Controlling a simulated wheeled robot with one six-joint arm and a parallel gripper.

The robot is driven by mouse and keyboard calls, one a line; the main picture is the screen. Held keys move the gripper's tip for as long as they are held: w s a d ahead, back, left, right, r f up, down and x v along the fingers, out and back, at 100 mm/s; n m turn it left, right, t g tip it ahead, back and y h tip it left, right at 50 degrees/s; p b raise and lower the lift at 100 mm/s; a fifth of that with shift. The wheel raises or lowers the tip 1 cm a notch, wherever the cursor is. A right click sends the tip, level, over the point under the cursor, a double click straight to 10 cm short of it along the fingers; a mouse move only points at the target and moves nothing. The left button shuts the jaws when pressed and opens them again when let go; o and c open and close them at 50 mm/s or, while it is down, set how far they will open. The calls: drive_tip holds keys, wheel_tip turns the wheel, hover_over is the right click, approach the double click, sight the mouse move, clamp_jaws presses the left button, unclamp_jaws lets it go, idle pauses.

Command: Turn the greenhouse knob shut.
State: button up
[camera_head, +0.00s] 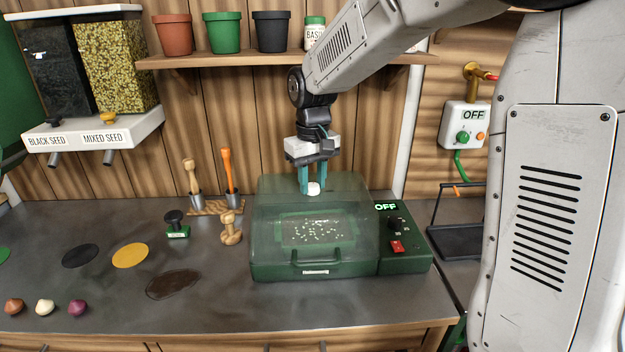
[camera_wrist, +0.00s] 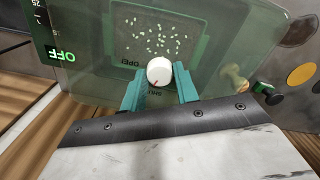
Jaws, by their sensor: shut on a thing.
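The greenhouse (camera_head: 267,250) is a green box with a clear lid, standing on the bench with pale seeds inside. Its white round knob (camera_head: 314,189) sits on the lid top near the back. My gripper (camera_head: 313,186) points straight down with its teal fingers on either side of the knob, shut on it. In the wrist view the knob (camera_wrist: 159,70) shows between the fingertips of my gripper (camera_wrist: 159,82). A small reddish mark on its near edge points toward a label that seems to read SHUT. An OPEN label is to its left.
A control box (camera_head: 404,255) reading OFF, with a black dial and red switch, adjoins the greenhouse's right side. Left of the greenhouse stand a wooden stamp (camera_head: 231,229) and a black-handled stamp (camera_head: 175,223). A shelf (camera_head: 230,61) with pots hangs behind my arm.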

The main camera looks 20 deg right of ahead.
sight(312, 185)
drive_tip(key=shift+n, duration=1.6)
drive_tip(key=o, duration=1)
drive_tip(key=shift+r, duration=0.15)
wheel_tip(312, 185, up, 8)
drive_tip(key=shift+f, duration=0.2)
